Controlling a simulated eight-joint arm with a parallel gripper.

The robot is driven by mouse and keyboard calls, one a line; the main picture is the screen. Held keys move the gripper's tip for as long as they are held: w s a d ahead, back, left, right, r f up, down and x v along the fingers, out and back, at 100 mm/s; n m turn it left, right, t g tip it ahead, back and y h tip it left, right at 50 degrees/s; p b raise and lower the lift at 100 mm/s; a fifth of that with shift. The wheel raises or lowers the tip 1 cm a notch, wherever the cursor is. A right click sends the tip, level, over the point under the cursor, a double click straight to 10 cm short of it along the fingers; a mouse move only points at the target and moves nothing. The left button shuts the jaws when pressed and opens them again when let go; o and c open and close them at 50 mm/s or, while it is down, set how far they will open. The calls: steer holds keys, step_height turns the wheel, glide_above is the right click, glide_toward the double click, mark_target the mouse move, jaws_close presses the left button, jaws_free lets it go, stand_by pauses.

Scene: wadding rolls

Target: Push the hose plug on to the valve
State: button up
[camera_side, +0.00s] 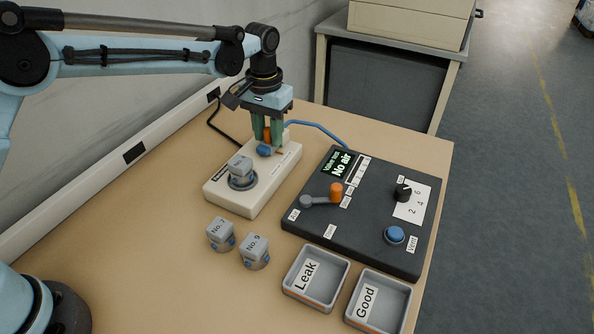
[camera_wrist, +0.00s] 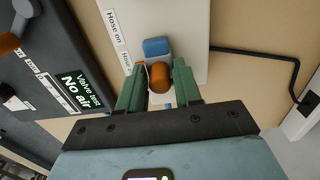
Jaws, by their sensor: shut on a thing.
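My gripper (camera_side: 267,130) has green fingers and is shut on the orange hose plug (camera_wrist: 160,77), which also shows between the fingers in the side view. A blue block (camera_wrist: 157,47) sits close against the plug; I cannot tell if it is part of it. They are over the far end of the cream fixture (camera_side: 259,200). A grey valve (camera_side: 240,167) stands upright in a round seat near the fixture's front end, apart from the plug. The valve is not visible in the wrist view. A blue hose (camera_side: 318,127) runs from near my gripper to the test panel.
The black test panel (camera_side: 330,228) reads "No air" and carries an orange-knobbed lever (camera_side: 325,195), a dial and a blue button (camera_side: 394,235). Valves No. 7 (camera_side: 220,234) and No. 9 (camera_side: 254,251) stand in front. Leak (camera_side: 289,291) and Good (camera_side: 350,314) trays look empty.

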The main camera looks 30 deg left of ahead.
steer(key=shift+s, duration=2.4)
steer(key=o, duration=0.5)
steer(key=shift+r, duration=3.55)
